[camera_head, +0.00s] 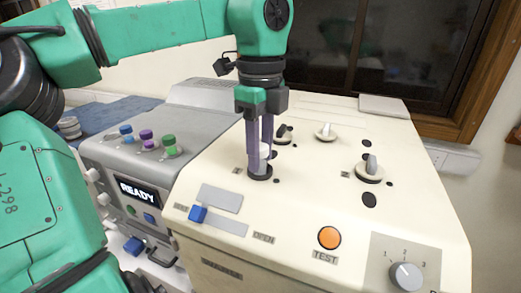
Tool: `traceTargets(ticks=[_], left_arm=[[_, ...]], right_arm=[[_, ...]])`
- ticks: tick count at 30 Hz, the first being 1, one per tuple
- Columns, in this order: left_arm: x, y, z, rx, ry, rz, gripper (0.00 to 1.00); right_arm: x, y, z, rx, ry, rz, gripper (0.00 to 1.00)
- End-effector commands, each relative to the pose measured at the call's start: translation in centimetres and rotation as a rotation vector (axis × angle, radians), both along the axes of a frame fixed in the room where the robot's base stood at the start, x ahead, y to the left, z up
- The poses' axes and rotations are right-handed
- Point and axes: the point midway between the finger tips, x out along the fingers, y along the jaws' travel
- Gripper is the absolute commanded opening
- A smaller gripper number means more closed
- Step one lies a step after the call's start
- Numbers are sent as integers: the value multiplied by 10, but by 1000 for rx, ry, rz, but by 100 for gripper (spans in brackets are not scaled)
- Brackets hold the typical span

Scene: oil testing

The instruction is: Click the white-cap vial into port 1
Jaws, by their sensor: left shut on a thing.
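My left gripper (261,163) points straight down over the cream panel (305,200). Its two purple fingers are shut on the white-cap vial (263,152), which shows as a small pale piece between them. The fingers hide most of the vial. The vial is at a dark round port (260,174) near the panel's left side, with a small label beside it that is too small to read surely. I cannot tell how deep the vial sits in the port. My right gripper is not in view.
Grey-topped fittings (370,167) stand right of and behind the port. A blue slider (198,214), orange TEST button (329,237) and grey dial (406,275) lie in front. Left is a grey unit with a READY screen (139,191) and blue, purple and green caps (147,138).

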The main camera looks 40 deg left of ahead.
Motion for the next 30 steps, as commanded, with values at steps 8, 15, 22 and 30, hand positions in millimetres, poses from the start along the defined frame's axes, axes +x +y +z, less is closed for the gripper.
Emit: traceTargets(ticks=[8, 15, 22, 30], left_arm=[[0, 0, 0, 0, -1, 0, 0], [0, 0, -3, 0, -1, 0, 0], [0, 0, -6, 0, 0, 0, 0], [0, 0, -10, 0, 1, 0, 0]], right_arm=[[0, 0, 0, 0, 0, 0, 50], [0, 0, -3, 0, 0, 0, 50], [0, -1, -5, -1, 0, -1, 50], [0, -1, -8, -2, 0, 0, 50]])
